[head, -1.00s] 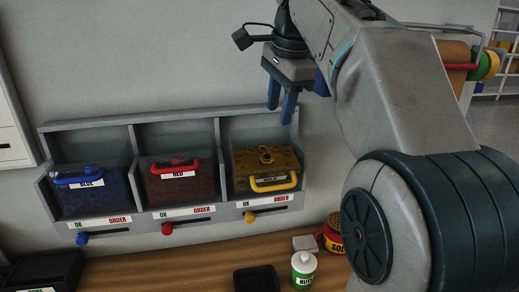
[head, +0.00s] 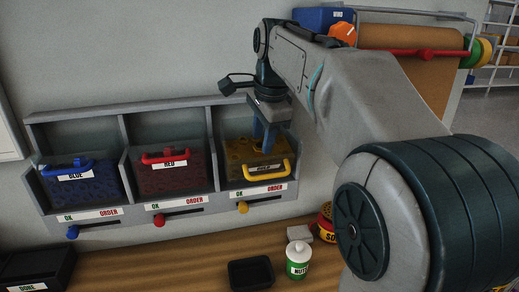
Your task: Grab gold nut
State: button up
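The round gold nut seen on top of the bin a second ago is now hidden behind the fingers. I cannot tell whether the fingers are around it, touching it, or shut.
Blue (head: 84,186) and red (head: 174,180) bins fill the other compartments, split by grey dividers. On the wooden bench (head: 190,262) stand a black tray (head: 250,272), a white-and-green NUTS bottle (head: 298,262), a pale block (head: 299,233) and a red-and-yellow container (head: 326,225).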

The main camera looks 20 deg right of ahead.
jog(key=shift+x, duration=0.95)
jog(key=c, duration=0.7)
jog(key=shift+r, duration=0.15)
